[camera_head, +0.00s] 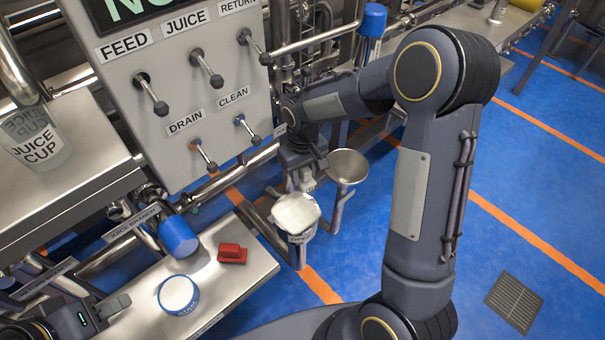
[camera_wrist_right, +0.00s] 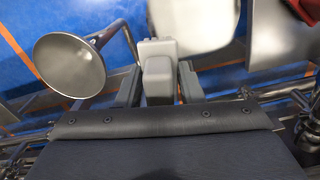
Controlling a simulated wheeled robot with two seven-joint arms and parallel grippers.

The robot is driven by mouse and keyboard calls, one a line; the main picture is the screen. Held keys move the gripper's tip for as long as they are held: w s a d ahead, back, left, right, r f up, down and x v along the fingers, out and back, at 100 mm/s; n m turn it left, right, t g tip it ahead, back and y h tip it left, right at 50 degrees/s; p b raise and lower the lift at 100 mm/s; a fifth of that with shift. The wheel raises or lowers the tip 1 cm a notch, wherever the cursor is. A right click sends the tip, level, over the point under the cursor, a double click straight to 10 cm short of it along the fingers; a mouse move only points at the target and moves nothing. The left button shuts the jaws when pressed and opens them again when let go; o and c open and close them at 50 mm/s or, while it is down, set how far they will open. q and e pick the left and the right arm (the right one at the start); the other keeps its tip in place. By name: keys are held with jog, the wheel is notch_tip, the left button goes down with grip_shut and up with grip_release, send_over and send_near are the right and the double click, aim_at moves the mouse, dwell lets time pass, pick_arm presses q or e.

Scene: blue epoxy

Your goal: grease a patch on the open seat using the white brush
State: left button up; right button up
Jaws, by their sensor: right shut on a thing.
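My right gripper (camera_head: 303,181) is shut on the pale grey-white brush, whose blocky handle (camera_wrist_right: 157,70) shows between the fingers in the right wrist view. The open seat (camera_head: 301,240) is a post with an OPEN label, just below this gripper in the head view. A white piece (camera_head: 296,212) covers the seat's top; it also shows at the top of the right wrist view (camera_wrist_right: 195,22). Whether it belongs to the brush or the seat, and any contact there, I cannot tell. My left gripper (camera_head: 115,306) is at the lower left; its jaw gap is unclear.
A blue-rimmed white tub (camera_head: 178,295) and a red block (camera_head: 232,254) stand on the steel shelf (camera_head: 240,280). The valve panel (camera_head: 180,95) rises behind. A juice cup (camera_head: 35,140) is left.

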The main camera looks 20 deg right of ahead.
jog(key=shift+r+p, duration=1.25)
jog(key=shift+r, duration=0.7)
